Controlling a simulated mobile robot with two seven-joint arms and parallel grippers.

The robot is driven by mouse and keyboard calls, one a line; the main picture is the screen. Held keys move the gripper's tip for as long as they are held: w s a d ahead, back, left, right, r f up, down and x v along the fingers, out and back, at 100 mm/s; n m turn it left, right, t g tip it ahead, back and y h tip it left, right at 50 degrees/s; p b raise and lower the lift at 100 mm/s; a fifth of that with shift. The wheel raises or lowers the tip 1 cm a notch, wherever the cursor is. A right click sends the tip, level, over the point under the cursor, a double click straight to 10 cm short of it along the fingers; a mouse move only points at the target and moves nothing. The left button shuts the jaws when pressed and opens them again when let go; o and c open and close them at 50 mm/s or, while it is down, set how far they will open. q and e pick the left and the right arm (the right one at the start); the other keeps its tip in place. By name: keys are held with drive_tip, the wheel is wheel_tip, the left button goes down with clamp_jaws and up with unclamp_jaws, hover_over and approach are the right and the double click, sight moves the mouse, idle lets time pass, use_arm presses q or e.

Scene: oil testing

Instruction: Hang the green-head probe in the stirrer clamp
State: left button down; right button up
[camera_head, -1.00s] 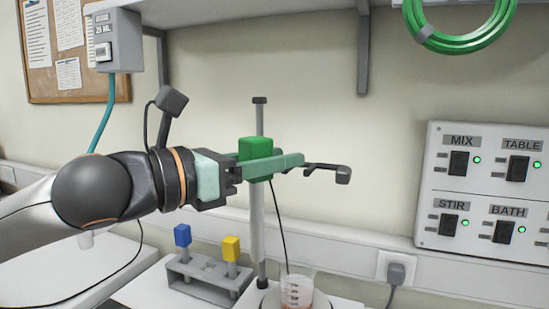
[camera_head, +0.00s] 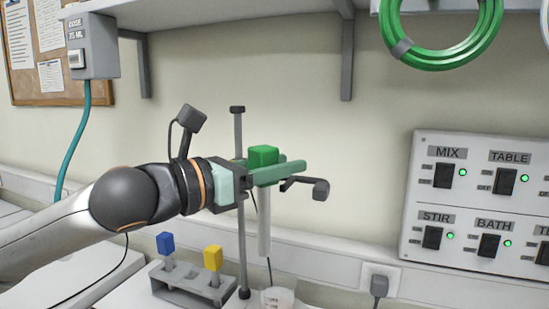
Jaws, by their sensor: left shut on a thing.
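The green-head probe has a green block head (camera_head: 263,155) and a pale shaft (camera_head: 264,228) hanging upright below. My left gripper (camera_head: 280,172) is shut on the probe just under its head, with its green fingers pointing right. The stirrer stand's dark rod (camera_head: 241,210) rises just left of the probe shaft. The dark stirrer clamp (camera_head: 318,188) extends right of the probe, partly hidden by my fingers. I cannot tell whether probe and clamp touch. My right gripper is not in view.
A grey rack (camera_head: 190,290) holds a blue-head probe (camera_head: 165,243) and a yellow-head probe (camera_head: 213,258) at lower left. A beaker (camera_head: 277,299) stands below the held probe. A switch panel (camera_head: 480,205) is on the right wall. A shelf (camera_head: 215,14) runs above.

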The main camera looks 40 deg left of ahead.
sight(291, 176)
use_arm(q)
drive_tip(key=shift+w+a+p, duration=0.25)
drive_tip(key=shift+w+p, duration=0.45)
drive_tip(key=shift+w, duration=0.5)
drive_tip(key=shift+w+a+p, duration=0.25)
drive_tip(key=shift+w+p, duration=0.15)
drive_tip(key=shift+w, duration=0.55)
drive_tip(key=shift+w+a+p, duration=0.2)
drive_tip(key=shift+w+p, duration=0.2)
drive_tip(key=shift+w, duration=0.5)
drive_tip(key=shift+f, duration=0.5)
drive_tip(key=shift+c, duration=1.8)
unclamp_jaws()
drive_tip(key=shift+s+a+f+b, duration=0.1)
drive_tip(key=shift+b, duration=0.25)
